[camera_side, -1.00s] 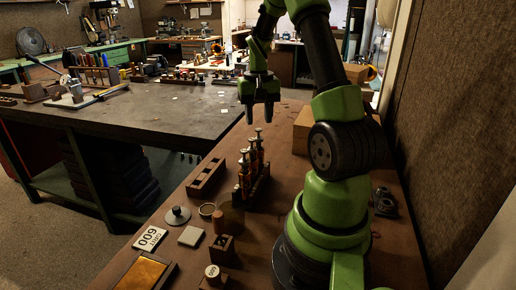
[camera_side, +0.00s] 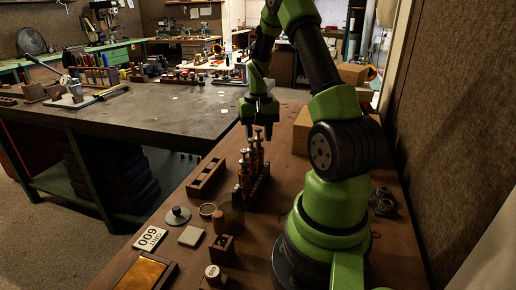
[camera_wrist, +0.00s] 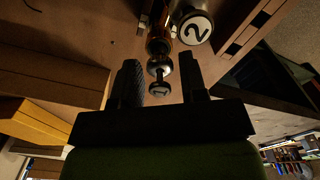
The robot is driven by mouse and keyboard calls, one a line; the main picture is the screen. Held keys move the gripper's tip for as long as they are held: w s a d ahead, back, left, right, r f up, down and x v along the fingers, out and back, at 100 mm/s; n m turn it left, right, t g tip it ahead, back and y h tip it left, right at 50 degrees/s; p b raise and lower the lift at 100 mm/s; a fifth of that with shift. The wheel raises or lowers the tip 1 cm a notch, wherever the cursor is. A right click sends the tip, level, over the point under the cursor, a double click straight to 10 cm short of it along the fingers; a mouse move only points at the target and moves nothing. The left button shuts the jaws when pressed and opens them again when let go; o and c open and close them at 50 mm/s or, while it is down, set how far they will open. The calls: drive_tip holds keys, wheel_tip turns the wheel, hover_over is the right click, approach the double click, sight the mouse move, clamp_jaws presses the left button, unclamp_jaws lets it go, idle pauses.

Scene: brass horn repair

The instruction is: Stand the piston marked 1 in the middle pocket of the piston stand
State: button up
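Several amber pistons with metal tops stand upright in a row in a dark holder (camera_side: 264,185) in the side view. In the side view, the far piston (camera_side: 258,141) is below my gripper (camera_side: 259,132). My gripper is open, its two fingers (camera_wrist: 160,85) apart on either side of the cap, with visible gaps. The piston marked 2 (camera_wrist: 195,28) has a white cap. The piston stand (camera_side: 207,178), a wooden block with empty-looking pockets, lies left of the row.
In front of the row are a ring (camera_side: 207,210), a knobbed disc (camera_side: 178,215), a pale square block (camera_side: 191,236) and a card (camera_side: 150,238). A cardboard box (camera_side: 301,130) stands to the right of my gripper.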

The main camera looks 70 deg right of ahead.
clamp_jaws()
drive_tip(key=shift+r, duration=3.95)
drive_tip(key=w+a+f+n, duration=0.1)
drive_tip(key=w+a+n, duration=0.1)
drive_tip(key=w, duration=0.4)
drive_tip(key=w+a+n, duration=0.3)
drive_tip(key=w, duration=0.4)
drive_tip(key=shift+w+a+f+n, duration=0.25)
drive_tip(key=shift+a+f+n, duration=0.05)
drive_tip(key=shift+f+n, duration=0.1)
